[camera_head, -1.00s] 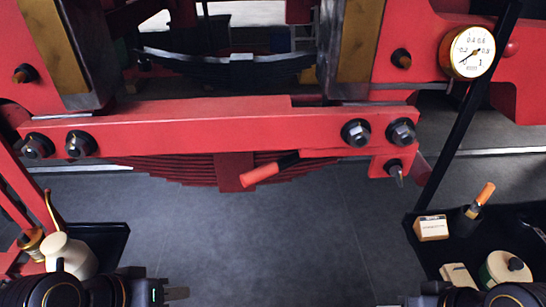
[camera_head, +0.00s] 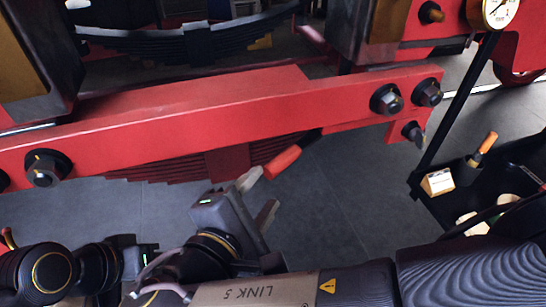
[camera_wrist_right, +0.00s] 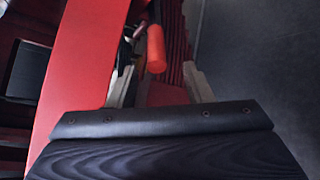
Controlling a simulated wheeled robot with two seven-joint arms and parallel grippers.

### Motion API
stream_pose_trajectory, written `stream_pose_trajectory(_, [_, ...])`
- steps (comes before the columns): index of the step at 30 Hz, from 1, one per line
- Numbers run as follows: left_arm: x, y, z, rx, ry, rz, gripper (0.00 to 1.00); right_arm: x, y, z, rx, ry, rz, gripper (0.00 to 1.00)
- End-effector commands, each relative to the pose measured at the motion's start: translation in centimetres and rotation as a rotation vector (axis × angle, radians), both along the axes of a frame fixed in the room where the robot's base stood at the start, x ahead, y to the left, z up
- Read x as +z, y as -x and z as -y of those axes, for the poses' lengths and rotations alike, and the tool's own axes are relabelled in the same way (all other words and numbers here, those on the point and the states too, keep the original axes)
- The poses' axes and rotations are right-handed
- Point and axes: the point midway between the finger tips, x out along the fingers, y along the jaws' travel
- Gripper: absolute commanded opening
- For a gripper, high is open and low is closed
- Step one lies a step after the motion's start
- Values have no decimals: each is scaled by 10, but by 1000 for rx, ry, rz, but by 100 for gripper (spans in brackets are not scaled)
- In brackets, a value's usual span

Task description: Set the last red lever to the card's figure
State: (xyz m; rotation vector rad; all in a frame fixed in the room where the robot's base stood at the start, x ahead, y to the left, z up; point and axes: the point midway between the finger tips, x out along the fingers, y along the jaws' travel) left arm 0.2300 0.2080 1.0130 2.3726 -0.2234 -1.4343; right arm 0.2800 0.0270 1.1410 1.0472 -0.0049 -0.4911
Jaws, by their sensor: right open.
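The red lever (camera_head: 283,162) has an orange-red grip on a black shank and slants down to the left under the red beam (camera_head: 230,115). My right gripper (camera_head: 258,198) is open just below and in front of the grip's lower end. In the right wrist view the lever's grip (camera_wrist_right: 156,48) lies between the two spread fingertips (camera_wrist_right: 160,84), and the fingers look apart from it. The card (camera_head: 438,182) stands on the black tray at right; its writing is too small to read. My left gripper (camera_head: 146,262) is at bottom left, its fingers not clear.
The red beam with large black bolts (camera_head: 386,99) runs close above my right gripper. A round gauge (camera_head: 497,12) is at top right. The black tray (camera_head: 424,192) also holds an orange-handled tool (camera_head: 484,148). Grey floor (camera_head: 345,200) is clear.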

Motion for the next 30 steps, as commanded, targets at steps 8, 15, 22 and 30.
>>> stream_pose_trajectory(8, [3,0,0,0,0,0,36,-1,-17,4,8,11,19,46])
stream_pose_trajectory(15, [9,0,0,0,0,-1,36,-10,-51,19,9,12,17,46])
stream_pose_trajectory(22, [10,0,0,0,0,-1,36,-14,-67,25,12,10,17,46])
stream_pose_trajectory(30, [10,0,0,0,0,-1,36,-15,-68,25,12,10,17,43])
